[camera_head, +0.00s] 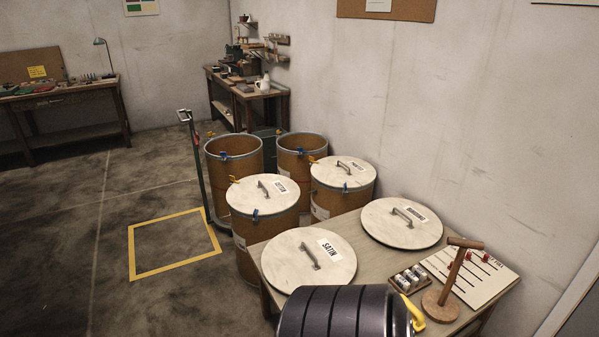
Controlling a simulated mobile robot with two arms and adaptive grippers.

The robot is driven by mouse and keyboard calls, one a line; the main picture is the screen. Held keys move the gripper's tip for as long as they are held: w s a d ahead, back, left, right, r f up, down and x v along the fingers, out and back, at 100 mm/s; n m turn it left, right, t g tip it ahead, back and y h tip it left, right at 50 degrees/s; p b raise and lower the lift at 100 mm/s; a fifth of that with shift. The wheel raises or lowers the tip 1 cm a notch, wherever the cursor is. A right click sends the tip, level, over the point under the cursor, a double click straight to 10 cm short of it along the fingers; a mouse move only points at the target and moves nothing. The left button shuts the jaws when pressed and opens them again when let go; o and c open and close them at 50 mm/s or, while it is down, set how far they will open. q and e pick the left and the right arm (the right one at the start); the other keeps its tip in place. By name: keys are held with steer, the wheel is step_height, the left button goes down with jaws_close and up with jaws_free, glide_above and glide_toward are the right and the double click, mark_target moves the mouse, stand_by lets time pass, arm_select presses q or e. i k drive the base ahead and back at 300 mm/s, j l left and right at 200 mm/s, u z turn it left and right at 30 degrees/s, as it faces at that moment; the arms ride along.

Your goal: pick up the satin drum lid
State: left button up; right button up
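The satin drum lid (285,266) is a round pale disc with a grey bar handle (310,256) and a white label reading SATIN. Neither of my grippers can be made out in this view.
Another lid (382,226) lies on the table behind. Two drums (265,224) (326,200) wear lids; two (236,184) (302,160) stand open behind. A wooden stand (455,275), a small tray (410,290) and a board (497,278) occupy the table's right. Floor is clear at left.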

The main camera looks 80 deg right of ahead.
mark_target(295, 257)
steer(key=i+z, duration=0.5)
steer(key=i+j+z, duration=0.15)
steer(key=i+z, duration=0.15)
steer(key=z, duration=0.15)
steer(key=i+z, duration=0.25)
steer(key=z, duration=0.25)
steer(key=i+z, duration=0.3)
steer(key=z, duration=0.15)
steer(key=i+j+z, duration=0.1)
steer(key=i+z, duration=0.15)
steer(key=z, duration=0.25)
steer(key=i+j+z, duration=0.2)
steer(key=z, duration=0.25)
steer(key=i+j+z, duration=0.15)
steer(key=j+z, duration=0.15)
steer(key=z, duration=0.2)
